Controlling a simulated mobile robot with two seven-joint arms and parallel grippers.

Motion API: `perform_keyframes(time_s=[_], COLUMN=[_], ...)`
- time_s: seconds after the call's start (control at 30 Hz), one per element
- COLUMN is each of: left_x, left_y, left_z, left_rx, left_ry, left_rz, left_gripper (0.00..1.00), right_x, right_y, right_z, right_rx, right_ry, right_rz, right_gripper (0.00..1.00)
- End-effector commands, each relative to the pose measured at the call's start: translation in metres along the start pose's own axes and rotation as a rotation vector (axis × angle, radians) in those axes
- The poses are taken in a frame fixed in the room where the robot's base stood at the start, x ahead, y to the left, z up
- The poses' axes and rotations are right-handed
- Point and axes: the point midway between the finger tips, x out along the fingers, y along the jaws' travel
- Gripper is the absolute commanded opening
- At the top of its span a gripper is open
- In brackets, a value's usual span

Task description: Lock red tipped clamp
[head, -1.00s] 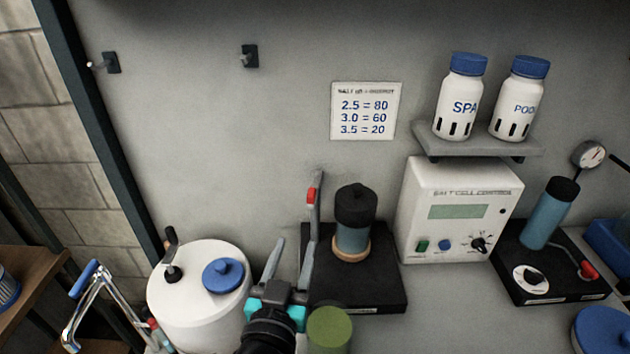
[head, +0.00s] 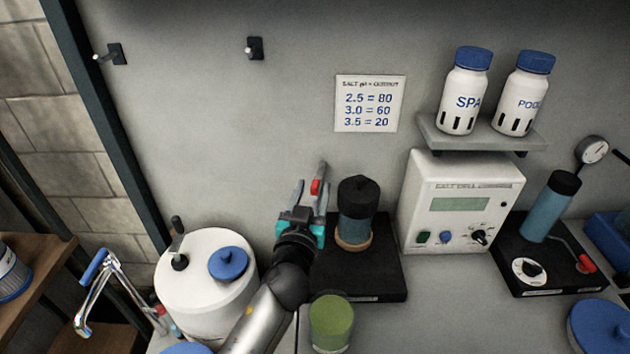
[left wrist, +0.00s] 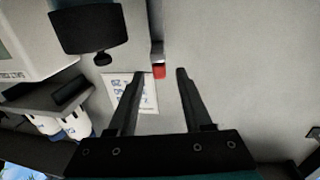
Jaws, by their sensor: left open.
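The red-tipped clamp lever (head: 316,187) stands upright at the left edge of a black base block (head: 365,275), beside a dark cylinder with a black cap (head: 357,215). My left gripper (head: 309,195) is open at the lever, its fingers pointing up toward the wall. In the left wrist view, the red tip (left wrist: 158,72) shows between the two open fingertips (left wrist: 160,76), nearer the left one. I cannot tell whether a finger touches it. The lever's lower part is hidden behind my gripper. My right gripper is not in view.
A white tank with a blue cap (head: 205,285) stands left of my arm. A white control box (head: 460,205) is at right. Further right, another red-tipped handle (head: 586,263) lies low on a second base.

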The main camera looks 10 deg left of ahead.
Motion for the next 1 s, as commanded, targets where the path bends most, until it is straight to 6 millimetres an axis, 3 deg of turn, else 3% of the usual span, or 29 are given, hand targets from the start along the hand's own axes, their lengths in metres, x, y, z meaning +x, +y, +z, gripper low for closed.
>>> perform_keyframes(time_s=[0.23,0.63,1.0], left_x=[0.024,0.028,0.028], left_y=[0.000,0.000,0.000], left_z=[0.000,0.000,0.000], left_rx=[0.000,0.000,0.000], left_ry=[0.001,0.000,0.000], left_rz=[0.000,0.000,0.000], left_gripper=[0.50,0.50,0.08], right_x=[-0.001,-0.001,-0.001], right_y=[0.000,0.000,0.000], right_z=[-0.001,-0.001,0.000], right_rx=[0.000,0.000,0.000], right_ry=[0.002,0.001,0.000], right_rz=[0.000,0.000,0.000], right_gripper=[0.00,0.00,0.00])
